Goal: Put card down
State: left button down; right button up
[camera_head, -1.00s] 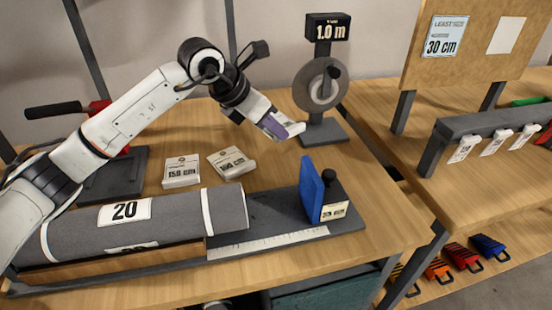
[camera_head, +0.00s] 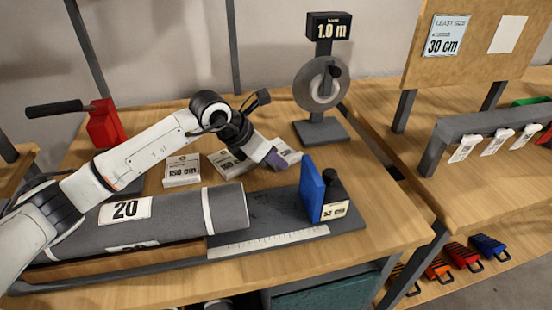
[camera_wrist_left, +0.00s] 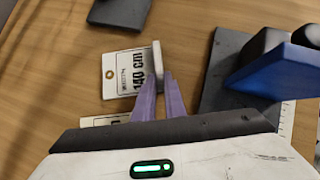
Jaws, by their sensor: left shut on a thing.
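My left gripper (camera_head: 280,158) has purple fingers and is shut on a white card, low over the bench just behind the grey measuring bed. In the left wrist view the fingertips (camera_wrist_left: 160,80) meet the raised edge of this card (camera_wrist_left: 124,78), whose face reads "140 cm". In the head view only a white part of the card (camera_head: 289,148) shows behind the fingers. I cannot tell whether it touches the bench. My right gripper is not in view.
A "150 cm" card stack (camera_head: 182,172) and another card stack (camera_head: 222,162), partly hidden by my arm, lie left. A blue stop block (camera_head: 310,188) stands close to the right. A grey roll (camera_head: 165,220) lies in front. A "1.0 m" dial stand (camera_head: 318,131) stands behind.

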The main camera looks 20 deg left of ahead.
pick_arm(q)
jog(key=c, duration=1.8)
grip_release()
jog(key=shift+f, duration=0.1)
jog(key=shift+r, duration=0.2)
jog(key=v, duration=1.2)
